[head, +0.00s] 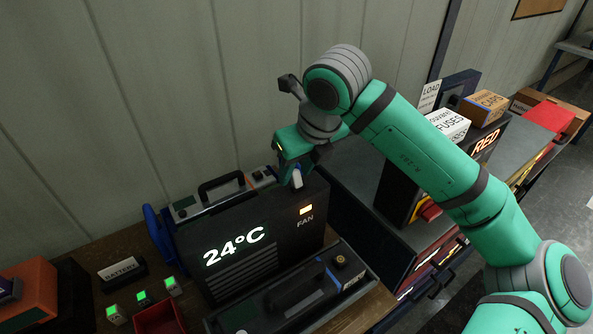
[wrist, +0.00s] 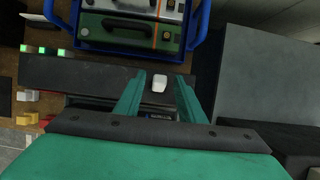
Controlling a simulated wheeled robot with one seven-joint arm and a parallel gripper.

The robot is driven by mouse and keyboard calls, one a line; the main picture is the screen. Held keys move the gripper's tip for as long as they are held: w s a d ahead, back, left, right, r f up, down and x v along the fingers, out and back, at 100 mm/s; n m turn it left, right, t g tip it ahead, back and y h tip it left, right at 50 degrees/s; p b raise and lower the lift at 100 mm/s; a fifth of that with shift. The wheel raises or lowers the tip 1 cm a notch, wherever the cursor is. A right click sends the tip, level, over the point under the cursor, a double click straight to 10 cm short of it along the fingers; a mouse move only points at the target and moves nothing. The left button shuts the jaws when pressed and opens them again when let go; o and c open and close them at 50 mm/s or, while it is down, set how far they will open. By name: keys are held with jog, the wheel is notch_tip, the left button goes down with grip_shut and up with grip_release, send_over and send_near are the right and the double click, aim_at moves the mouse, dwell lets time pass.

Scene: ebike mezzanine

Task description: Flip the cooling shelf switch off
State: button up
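The cooling shelf is a black unit (head: 235,265) with a lit 24°C display and the word FAN on its front. An amber light (head: 306,210) glows above FAN. A small white switch (head: 297,179) stands on its top near the right end. My gripper (head: 302,170) is over that end, pointing down. In the wrist view, the switch (wrist: 160,83) lies between the two green fingers of my gripper (wrist: 160,79), with a gap on each side. The fingers are open and hold nothing. Which way the switch is tipped is not clear.
Handled cases (wrist: 128,33) stand in a blue rack (head: 157,238) close behind the unit. A dark case (head: 290,290) lies in front. Small green-lit blocks (head: 143,297) and a red bin (head: 160,317) are at left. A dark cabinet (head: 398,190) carrying boxes stands right.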

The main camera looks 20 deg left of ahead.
aim_at(298, 179)
jog(key=shift+w+a+f, duration=0.15)
jog(key=shift+f, duration=0.35)
grip_shut()
jog(key=t+y, duration=0.1)
jog(key=s+d+t+y, duration=0.1)
jog(key=y, duration=0.1)
jog(key=shift+s+d+t, duration=0.1)
jog(key=shift+d+t, duration=0.1)
jog(key=shift+t, duration=0.1)
jog(key=shift+s+d+f+t+y, duration=0.1)
jog(key=shift+s+d+t+y, duration=0.15)
jog(key=shift+t+y, duration=0.6)
jog(key=shift+s+d+f+t+y, duration=0.1)
jog(key=shift+d+t+y, duration=0.15)
jog(key=shift+t+y, duration=0.55)
jog(key=shift+y, duration=0.45)
